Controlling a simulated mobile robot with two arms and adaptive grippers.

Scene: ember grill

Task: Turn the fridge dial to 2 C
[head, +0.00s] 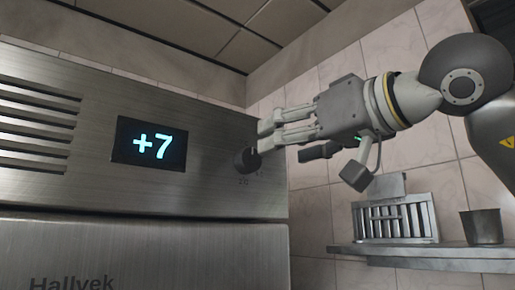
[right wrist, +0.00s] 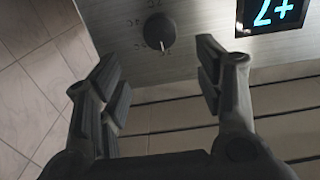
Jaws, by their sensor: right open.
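The fridge dial (head: 246,160) is a small dark round knob at the right end of the steel fridge front. It also shows in the right wrist view (right wrist: 160,30), with small markings around it that I cannot read. The display (head: 150,142) left of the dial reads +7. It appears upside down in the right wrist view (right wrist: 272,14). My right gripper (head: 285,145) is open and empty, close to the dial. In the right wrist view its fingers (right wrist: 160,75) are spread, and the dial lies beyond them, between their tips. My left gripper is out of view.
The fridge front has vent slots (head: 40,125) at the left and a lower panel (head: 150,260) with a brand name. A wall shelf (head: 430,257) at the right bears a slotted metal rack (head: 395,218) and a metal cup (head: 483,227). A tiled wall is behind.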

